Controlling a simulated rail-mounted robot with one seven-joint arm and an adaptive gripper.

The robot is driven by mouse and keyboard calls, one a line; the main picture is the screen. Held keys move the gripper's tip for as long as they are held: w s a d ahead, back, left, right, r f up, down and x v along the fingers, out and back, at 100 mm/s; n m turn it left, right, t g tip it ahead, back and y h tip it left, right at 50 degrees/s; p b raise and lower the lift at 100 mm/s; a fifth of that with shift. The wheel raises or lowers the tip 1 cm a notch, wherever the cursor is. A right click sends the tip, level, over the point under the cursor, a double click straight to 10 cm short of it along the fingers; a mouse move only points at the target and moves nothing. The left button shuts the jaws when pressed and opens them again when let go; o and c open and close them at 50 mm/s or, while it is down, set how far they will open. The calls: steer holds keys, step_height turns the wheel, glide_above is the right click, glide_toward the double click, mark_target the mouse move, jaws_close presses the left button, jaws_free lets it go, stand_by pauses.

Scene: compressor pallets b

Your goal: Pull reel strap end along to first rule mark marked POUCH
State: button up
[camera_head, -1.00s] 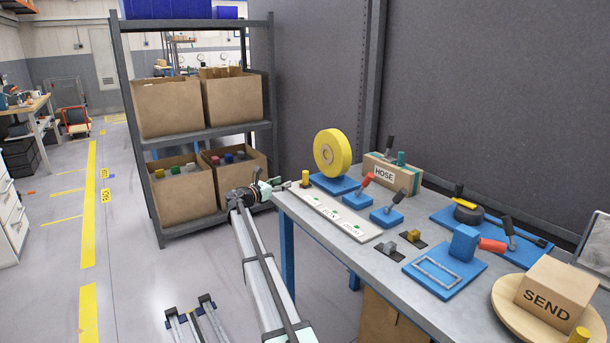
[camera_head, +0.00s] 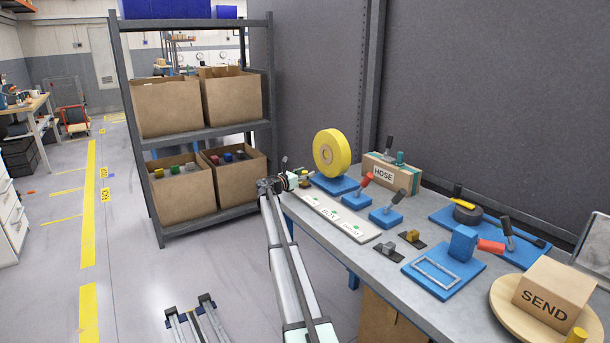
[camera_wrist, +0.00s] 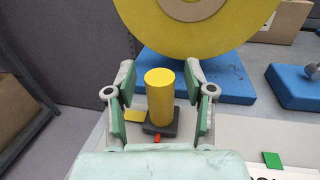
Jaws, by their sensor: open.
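A yellow reel (camera_head: 332,152) stands on a blue base (camera_head: 335,184) at the far left end of the bench. The strap end is a yellow cylinder (camera_wrist: 160,97) on a small dark block (camera_wrist: 161,129) with a red tip, upright in front of the reel. My gripper (camera_wrist: 160,72) is open, with one finger on each side of the cylinder; I cannot tell if either touches it. In the head view my gripper (camera_head: 297,179) mostly hides the strap end. The white rule (camera_head: 338,218) runs along the bench's front edge with green marks; their lettering is too small to read surely.
Blue-based levers (camera_head: 387,216) stand behind the rule. A HOSE box (camera_head: 391,173) is behind the reel. Metal clips (camera_head: 385,249), a blue fixture (camera_head: 445,270) and a SEND box (camera_head: 545,291) lie to the right. A shelf of cartons (camera_head: 192,130) is left of the bench.

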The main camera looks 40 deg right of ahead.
jaws_close()
steer(key=s, duration=0.4)
steer(key=s+p, duration=0.1)
steer(key=s, duration=0.7)
steer(key=shift+s+a+p, duration=0.1)
steer(key=shift+a+p, duration=0.25)
steer(key=shift+p, duration=0.05)
jaws_free()
steer(key=a, duration=0.4)
steer(key=s+a, duration=0.1)
steer(key=a, duration=0.6)
steer(key=shift+s+a, duration=0.3)
steer(key=shift+a, duration=0.1)
